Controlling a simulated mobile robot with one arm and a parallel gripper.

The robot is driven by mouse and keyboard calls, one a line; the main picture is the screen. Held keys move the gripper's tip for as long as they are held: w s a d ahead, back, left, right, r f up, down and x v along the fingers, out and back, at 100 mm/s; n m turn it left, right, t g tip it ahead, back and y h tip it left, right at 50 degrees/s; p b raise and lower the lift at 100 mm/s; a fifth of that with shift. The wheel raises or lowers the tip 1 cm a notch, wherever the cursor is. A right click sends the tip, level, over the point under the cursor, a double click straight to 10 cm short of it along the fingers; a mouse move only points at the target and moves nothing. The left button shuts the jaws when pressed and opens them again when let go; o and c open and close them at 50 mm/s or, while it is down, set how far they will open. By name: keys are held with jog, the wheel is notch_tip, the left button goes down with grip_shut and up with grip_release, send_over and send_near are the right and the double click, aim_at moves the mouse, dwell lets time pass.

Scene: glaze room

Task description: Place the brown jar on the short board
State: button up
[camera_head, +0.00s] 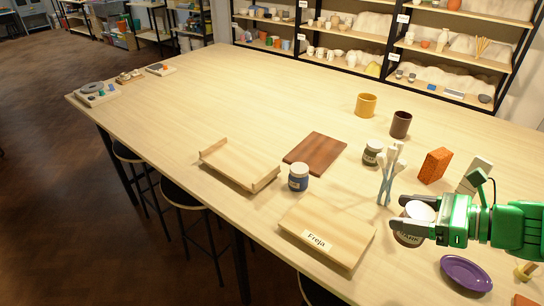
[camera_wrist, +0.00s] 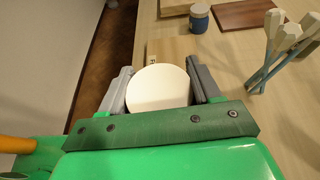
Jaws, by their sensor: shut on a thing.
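My gripper (camera_head: 402,213) is at the right of the head view, shut on a jar with a white lid (camera_head: 421,210). The jar's body shows brownish below the fingers, with part of a label. In the wrist view the round white lid (camera_wrist: 158,88) sits between both fingers (camera_wrist: 159,74). A light wooden board (camera_head: 325,236) labelled "Freja" lies to the left of the jar, at the table's front edge. A smaller dark brown board (camera_head: 315,153) lies farther back. I cannot tell by name which is the short board. The jar's underside is hidden.
A blue jar (camera_head: 298,177) stands between the boards, near a wooden tray (camera_head: 238,168).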

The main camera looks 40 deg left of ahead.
jog(key=w+a+r, duration=0.2)
jog(key=w+a, duration=0.1)
jog(key=a, duration=1.6)
jog(key=s+a, duration=0.3)
jog(key=a, duration=0.6)
jog(key=s+a, duration=0.3)
jog(key=a, duration=0.5)
send_over(248, 168)
jog(key=shift+m+t, duration=0.3)
jog(key=shift+t, duration=0.1)
jog(key=shift+s+d+f, duration=0.1)
jog(key=shift+d+f, duration=0.05)
jog(key=shift+f, duration=6.15)
